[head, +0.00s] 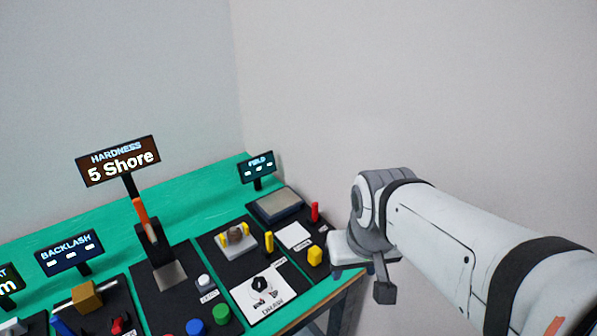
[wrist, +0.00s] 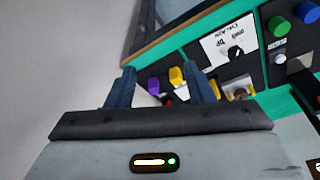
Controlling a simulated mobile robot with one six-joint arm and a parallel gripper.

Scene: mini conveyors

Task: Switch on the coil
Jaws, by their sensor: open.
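My gripper (head: 361,280) is at the right end of the bench in the head view, beside the rightmost black panel. In the wrist view my gripper (wrist: 164,84) shows two blue fingers spread apart with nothing held. A brown coil-like piece (head: 236,236) sits on a light base between yellow posts. I cannot tell which control switches the coil.
The rightmost panel bears a FIELD display (head: 257,167), a grey pad (head: 279,205), a red post (head: 315,212) and a yellow block (head: 315,256). Green (head: 221,314) and blue (head: 195,327) buttons lie left of the knob plate. A hardness stand (head: 150,235) rises further left.

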